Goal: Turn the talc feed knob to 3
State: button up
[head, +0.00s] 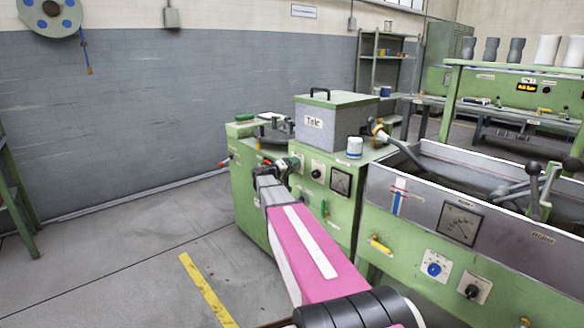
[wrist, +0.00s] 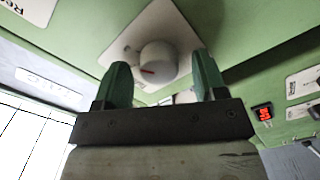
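A round pale grey knob (wrist: 158,60) with a red pointer mark sits on a white plate (wrist: 128,42) on a green panel in the wrist view. Its scale is too blurred to read, and no name label for it is legible. My gripper (wrist: 161,72) is open, with one green finger on each side of the knob's outline. I cannot tell whether either finger touches it. In the head view, my gripper (head: 292,164) is at the green machine's front, below the grey box labelled Talc (head: 326,118). It seems to cover this knob there.
A black knob on a white plate (head: 317,172) and a square gauge (head: 341,182) are right of my gripper. A long trough machine (head: 460,220) stands at right. Floor at left is clear.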

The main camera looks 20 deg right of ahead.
jog(key=v, duration=1)
jog(key=shift+a, duration=0.35)
jog(key=shift+s, duration=0.15)
